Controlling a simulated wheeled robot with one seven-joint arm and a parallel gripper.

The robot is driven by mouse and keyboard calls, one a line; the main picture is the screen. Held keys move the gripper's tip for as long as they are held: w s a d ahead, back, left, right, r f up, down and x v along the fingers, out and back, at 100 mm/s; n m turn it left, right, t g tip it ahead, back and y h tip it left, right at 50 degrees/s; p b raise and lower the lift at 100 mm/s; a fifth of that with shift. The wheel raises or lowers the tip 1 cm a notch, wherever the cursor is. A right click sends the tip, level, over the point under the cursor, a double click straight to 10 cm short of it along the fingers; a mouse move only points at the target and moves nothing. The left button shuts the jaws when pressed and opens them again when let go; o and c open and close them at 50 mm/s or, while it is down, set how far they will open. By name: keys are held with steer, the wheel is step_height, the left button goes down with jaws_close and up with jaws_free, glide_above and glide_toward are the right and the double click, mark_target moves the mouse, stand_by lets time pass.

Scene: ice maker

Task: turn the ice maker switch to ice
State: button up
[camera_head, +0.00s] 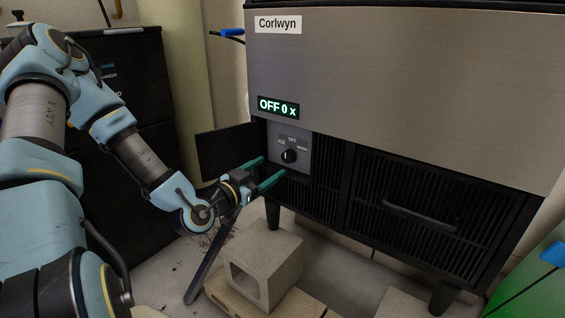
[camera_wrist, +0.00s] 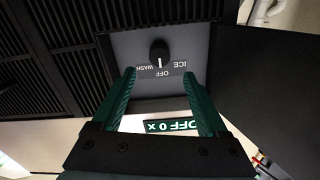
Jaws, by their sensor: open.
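The ice maker (camera_head: 380,90) is a steel-fronted machine with a black grilled lower part and a lit display (camera_head: 278,107) reading "OFF 0 x". Its switch is a round black knob (camera_head: 289,156) on a grey panel (camera_head: 304,170) marked ICE, OFF and WASH. In the wrist view the knob (camera_wrist: 159,54) shows upside down, its white pointer line towards OFF. My gripper (camera_head: 268,172) has green fingers, open and empty, just in front of the panel. In the wrist view the fingers (camera_wrist: 163,88) stand apart, with the knob beyond their tips; I see no contact.
A black flap (camera_head: 225,150) stands open left of the panel. Concrete blocks (camera_head: 265,268) lie on the floor below my gripper. A black grilled drawer with a handle (camera_head: 420,214) is to the right. A dark cabinet (camera_head: 120,150) stands behind my arm.

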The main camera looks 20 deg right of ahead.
mark_target(286, 157)
steer(key=b+x, duration=0.1)
steer(key=x, duration=0.6)
steer(key=shift+w+d, duration=0.15)
steer(key=shift+d, duration=0.25)
jaws_close()
